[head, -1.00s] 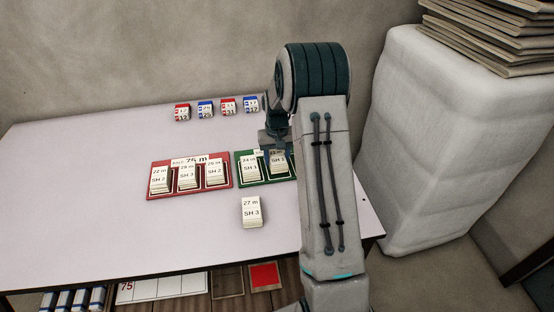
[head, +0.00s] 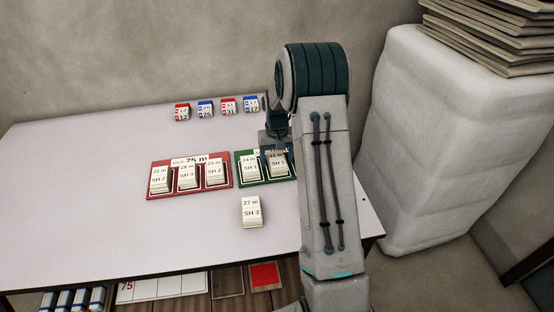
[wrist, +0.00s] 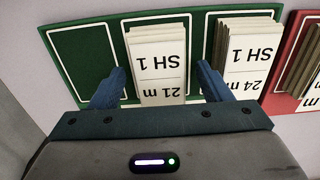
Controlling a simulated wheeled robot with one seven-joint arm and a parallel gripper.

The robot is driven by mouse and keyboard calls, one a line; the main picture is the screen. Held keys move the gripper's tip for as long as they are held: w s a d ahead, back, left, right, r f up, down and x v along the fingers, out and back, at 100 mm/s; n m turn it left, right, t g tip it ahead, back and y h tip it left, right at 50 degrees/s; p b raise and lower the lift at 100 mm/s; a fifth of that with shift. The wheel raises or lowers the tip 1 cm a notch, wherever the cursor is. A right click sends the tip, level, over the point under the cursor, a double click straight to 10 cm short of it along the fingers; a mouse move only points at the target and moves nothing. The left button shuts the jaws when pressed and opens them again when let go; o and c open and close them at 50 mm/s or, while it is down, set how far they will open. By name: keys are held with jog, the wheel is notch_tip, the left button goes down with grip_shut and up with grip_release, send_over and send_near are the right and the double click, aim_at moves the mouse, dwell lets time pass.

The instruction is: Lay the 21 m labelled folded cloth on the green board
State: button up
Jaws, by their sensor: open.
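The folded cloth labelled 21 m SH 1 (wrist: 158,62) lies in the middle outlined space of the green board (wrist: 82,55) in the wrist view. It also shows in the head view (head: 277,165), partly behind my arm. My gripper (wrist: 160,88) is open, with one blue finger on each side of the near end of this cloth. The fingers stand apart from its sides, as far as I can tell. The cloth labelled 24 m SH 1 (wrist: 248,55) lies in the adjoining space of the green board, close to one finger.
A red board (head: 191,192) with several labelled cloths stands left of the green board. A cloth labelled 27 m SH 3 (head: 251,212) lies alone on the table (head: 90,220) in front. Several small red and blue labelled blocks (head: 206,110) stand at the back.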

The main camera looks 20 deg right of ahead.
aim_at(277, 159)
jog(key=s+a+r, duration=0.2)
jog(key=s+r, duration=0.1)
jog(key=r, duration=0.5)
jog(key=s+a+r, duration=0.2)
jog(key=r, duration=0.6)
jog(key=s+a+r+n+t, duration=0.1)
jog(key=s+a, duration=0.3)
jog(key=s, duration=0.8)
jog(key=s+a+r+n+t, duration=0.1)
jog(key=s+a, duration=0.3)
jog(key=s, duration=0.8)
jog(key=shift+s+r, duration=0.15)
jog(key=shift+s, duration=0.05)
jog(key=shift+a, duration=0.1)
jog(key=shift+c, duration=0.2)
